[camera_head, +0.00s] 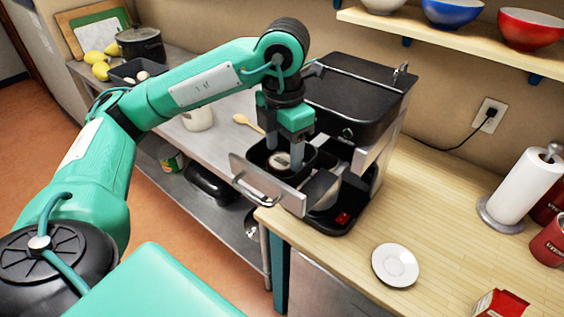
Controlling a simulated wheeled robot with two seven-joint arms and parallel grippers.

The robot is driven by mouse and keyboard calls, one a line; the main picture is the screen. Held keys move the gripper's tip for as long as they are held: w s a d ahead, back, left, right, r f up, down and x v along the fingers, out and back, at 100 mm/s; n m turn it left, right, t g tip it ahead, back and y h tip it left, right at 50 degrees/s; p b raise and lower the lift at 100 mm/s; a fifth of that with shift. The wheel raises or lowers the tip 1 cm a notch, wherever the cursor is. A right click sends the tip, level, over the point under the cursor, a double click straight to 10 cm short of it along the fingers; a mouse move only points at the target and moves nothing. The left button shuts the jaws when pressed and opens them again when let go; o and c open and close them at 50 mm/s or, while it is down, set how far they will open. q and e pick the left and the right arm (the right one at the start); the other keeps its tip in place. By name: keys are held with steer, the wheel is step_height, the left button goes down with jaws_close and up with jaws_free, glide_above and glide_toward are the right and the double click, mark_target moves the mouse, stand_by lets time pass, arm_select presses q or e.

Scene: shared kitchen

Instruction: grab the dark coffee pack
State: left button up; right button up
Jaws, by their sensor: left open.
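A dark item with a pale round label (278,161) sits in the pulled-out drawer (268,185) of the black and steel coffee machine (352,100). It may be the dark coffee pack, but its shape is mostly hidden by the drawer wall and my fingers. My left gripper (282,157) points straight down over the drawer. Its two grey fingers are apart, one at each side of the pale label. I cannot tell whether they touch the item. My right gripper is not in view.
A white saucer (395,265) lies on the wooden counter (430,215). A paper towel roll (523,187) and red cans (549,240) stand at the right. A red box (500,304) is at the bottom right. A wooden spoon (246,123) lies left of the machine.

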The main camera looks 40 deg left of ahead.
mark_target(283, 161)
arm_select(q)
steer(key=shift+f, duration=1.1)
steer(key=shift+c, duration=0.2)
steer(key=c, duration=0.6)
steer(key=shift+r, duration=0.1)
step_height(283, 161, up, 20)
steer(key=shift+f+p, duration=0.1)
steer(key=shift+p, duration=0.25)
